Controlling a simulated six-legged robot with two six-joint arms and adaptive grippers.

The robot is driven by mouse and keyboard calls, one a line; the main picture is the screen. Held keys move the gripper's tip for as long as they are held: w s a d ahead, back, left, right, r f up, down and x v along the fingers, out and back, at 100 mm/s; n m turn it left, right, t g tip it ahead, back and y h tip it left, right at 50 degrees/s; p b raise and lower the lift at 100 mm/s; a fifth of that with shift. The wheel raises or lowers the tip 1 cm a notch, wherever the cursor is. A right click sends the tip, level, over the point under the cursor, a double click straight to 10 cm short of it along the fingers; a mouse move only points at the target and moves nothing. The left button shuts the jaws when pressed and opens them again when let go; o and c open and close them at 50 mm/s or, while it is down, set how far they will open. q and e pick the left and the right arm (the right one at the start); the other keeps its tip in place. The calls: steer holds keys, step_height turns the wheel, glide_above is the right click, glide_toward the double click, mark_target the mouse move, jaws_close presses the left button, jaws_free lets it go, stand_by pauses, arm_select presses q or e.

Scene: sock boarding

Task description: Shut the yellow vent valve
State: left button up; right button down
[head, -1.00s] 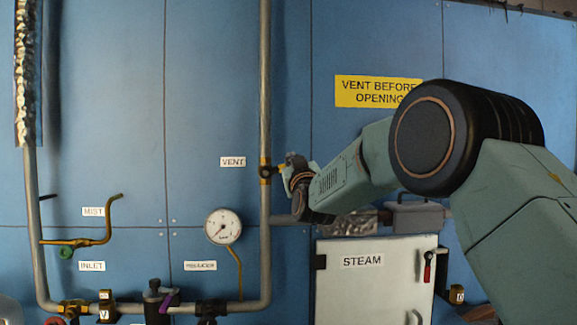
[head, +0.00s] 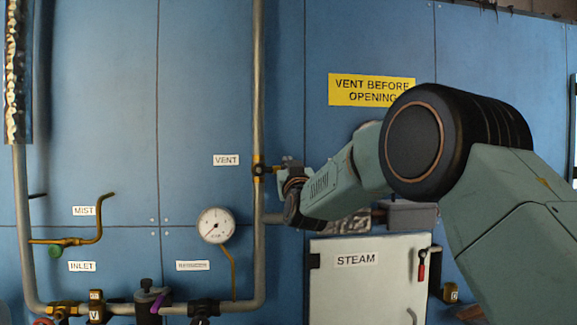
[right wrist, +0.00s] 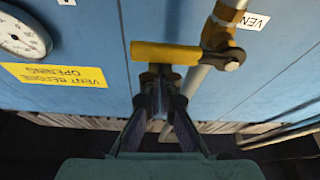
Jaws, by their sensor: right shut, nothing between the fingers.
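The yellow vent valve's lever (right wrist: 168,54) sticks out sideways from its brass body (right wrist: 222,32) on the grey vertical pipe in the right wrist view, across that pipe's line. In the head view the brass valve body (head: 258,169) sits on the pipe beside the VENT label, and the lever is mostly hidden by my gripper. My right gripper (right wrist: 160,71) is shut and empty. Its fingertips are right at the lever near its outer half; I cannot tell if they touch. It also shows just right of the valve in the head view (head: 284,171). My left gripper is not in view.
A pressure gauge (head: 215,225) is left of the pipe (head: 258,80). A white STEAM cabinet (head: 360,285) stands below my right arm. A yellow sign (head: 371,90) is on the blue wall above. Other pipes and valves run along the bottom left.

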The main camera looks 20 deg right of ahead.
steer(key=shift+f, duration=0.1)
step_height(320, 180, up, 4)
steer(key=p, duration=0.3)
steer(key=b+v, duration=0.2)
steer(key=v, duration=0.8)
steer(key=shift+a+b, duration=0.15)
steer(key=shift+b, duration=0.2)
steer(key=shift+w, duration=0.1)
